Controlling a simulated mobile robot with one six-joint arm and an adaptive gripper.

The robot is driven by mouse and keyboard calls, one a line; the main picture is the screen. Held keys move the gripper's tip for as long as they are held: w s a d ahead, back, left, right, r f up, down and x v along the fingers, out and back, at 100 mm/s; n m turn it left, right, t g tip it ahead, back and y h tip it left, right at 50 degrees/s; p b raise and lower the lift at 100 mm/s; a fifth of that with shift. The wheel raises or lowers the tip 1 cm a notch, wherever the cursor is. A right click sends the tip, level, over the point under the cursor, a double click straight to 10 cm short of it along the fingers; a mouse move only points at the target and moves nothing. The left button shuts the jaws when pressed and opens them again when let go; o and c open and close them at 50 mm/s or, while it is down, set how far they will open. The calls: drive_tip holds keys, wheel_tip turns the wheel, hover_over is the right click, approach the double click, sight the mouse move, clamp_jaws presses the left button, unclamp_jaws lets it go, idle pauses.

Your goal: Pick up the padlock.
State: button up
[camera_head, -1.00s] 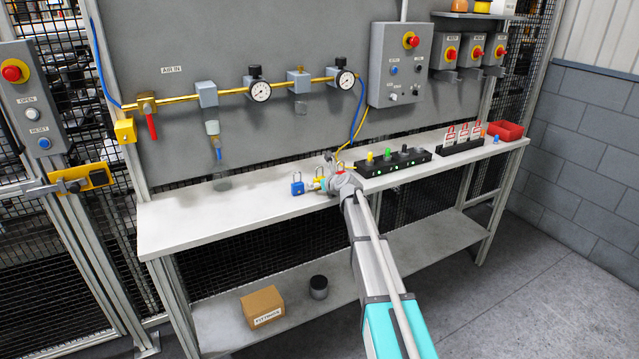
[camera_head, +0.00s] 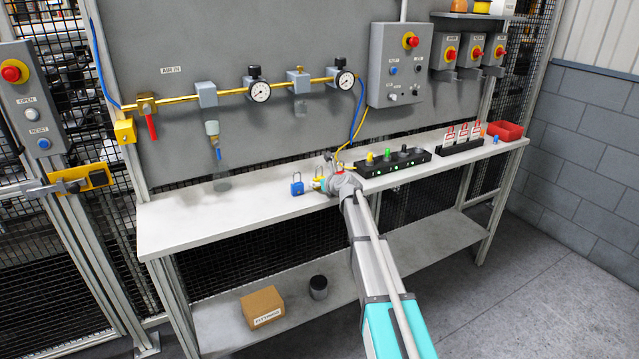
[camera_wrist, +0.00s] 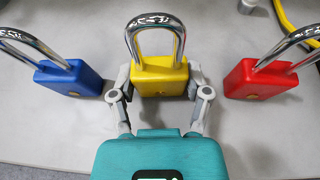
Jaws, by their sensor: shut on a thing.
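A yellow padlock (camera_wrist: 159,77) with a silver shackle stands upright in the middle of the wrist view. My gripper (camera_wrist: 158,90) has a finger on each side of its body and is shut on it. A blue padlock (camera_wrist: 74,80) is to the left and a red padlock (camera_wrist: 259,79) to the right, both apart from my fingers. In the head view the blue padlock (camera_head: 297,188) stands on the bench left of my gripper (camera_head: 320,185). There the yellow padlock is mostly hidden by my arm.
The white bench top (camera_head: 190,219) is clear to the left. A black block with coloured buttons (camera_head: 393,162) lies right of my arm, with a tag rack (camera_head: 460,146) and red bin (camera_head: 505,131) beyond.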

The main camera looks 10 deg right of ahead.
drive_tip(key=shift+r+p, duration=1.25)
drive_tip(key=shift+r, duration=0.05)
drive_tip(key=s+d+r+p, duration=0.7)
drive_tip(key=s+r+p, duration=0.3)
drive_tip(key=s, duration=0.1)
drive_tip(key=shift+s+d+r, duration=0.15)
drive_tip(key=shift+s+d, duration=0.15)
drive_tip(key=shift+s, duration=0.1)
drive_tip(key=shift+d, duration=0.1)
idle(0.4)
